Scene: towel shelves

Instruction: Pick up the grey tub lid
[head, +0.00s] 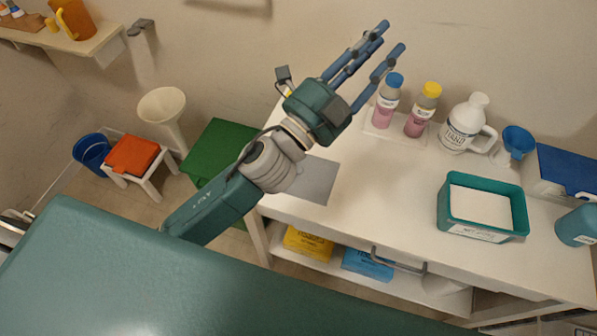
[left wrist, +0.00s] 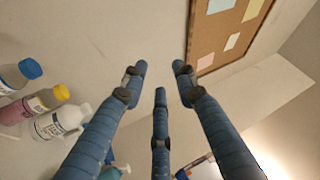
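A flat grey rectangle, which looks like the grey tub lid (head: 316,180), lies on the left part of the white table. My left arm covers part of its left side in the head view. A teal tub (head: 484,236) with white contents and a label stands on the table to the right. My left gripper (head: 385,40) is raised above the back of the table, beyond the grey rectangle, with its blue fingers pointing up and right. The left wrist view shows its three fingers (left wrist: 160,74) spread and empty. My right gripper is not in view.
Two pink bottles (head: 417,115), a white jug (head: 465,125) and a blue funnel (head: 517,141) line the table's back. A blue box (head: 566,170) and teal bottle (head: 577,226) stand right. The table middle is clear. Yellow (head: 307,244) and blue boxes (head: 367,265) sit below.

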